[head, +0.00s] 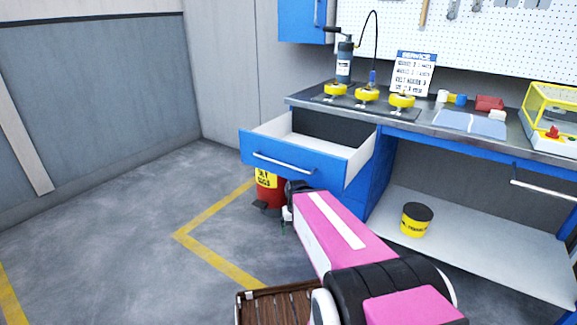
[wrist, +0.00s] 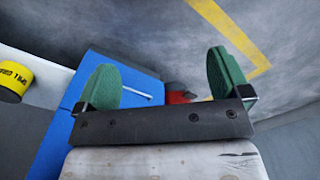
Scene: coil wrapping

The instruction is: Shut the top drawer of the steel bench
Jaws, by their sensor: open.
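The top drawer (head: 318,168) of the steel bench (head: 440,130) is pulled well out in the head view. It has a blue front, a pale handle bar (head: 283,163) and a white, empty-looking inside. My gripper (head: 287,208) is below and in front of the drawer front, apart from it, partly hidden by my pink arm. In the wrist view my gripper (wrist: 164,80) shows two green finger pads spread wide with nothing between them. The blue drawer unit (wrist: 75,110) lies behind the left pad, with a pale handle bar (wrist: 138,92) between the pads.
A red bin (head: 268,190) with a yellow label stands under the drawer. A yellow tub (head: 416,220) sits on the lower shelf (head: 480,240). Yellow coils (head: 367,95) and a grey cylinder tool (head: 344,62) stand on the benchtop. The floor to the left is clear.

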